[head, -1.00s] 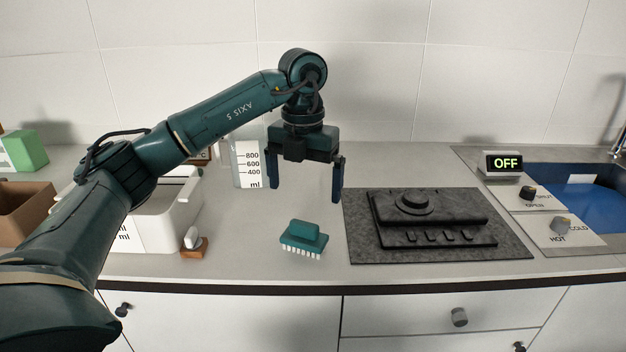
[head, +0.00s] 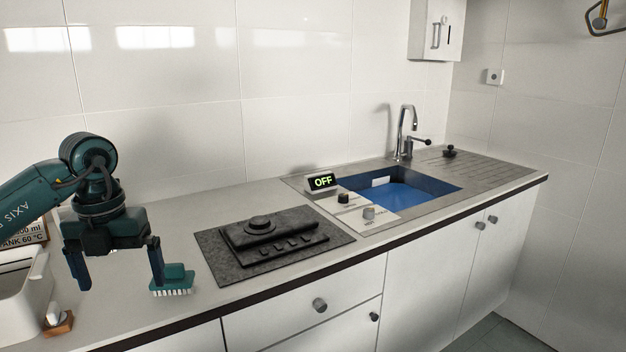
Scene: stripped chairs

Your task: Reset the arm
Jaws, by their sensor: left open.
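My left gripper (head: 121,273) is at the left of the head view, on a dark green arm that comes in from the left edge. Its two dark blue fingers point down and are wide apart, with nothing between them. It hangs over the counter. A teal brush (head: 173,279) with white bristles stands on the counter by the right finger, which partly overlaps it in the picture. I cannot tell whether they touch. My right gripper is not in view.
A black appliance on a grey slab (head: 224,266) is right of the brush. Farther right are an OFF display (head: 322,182), knobs, a blue sink basin (head: 400,194) and a tap (head: 404,130). A white container (head: 22,308) and a small wooden-based item (head: 58,324) are at lower left.

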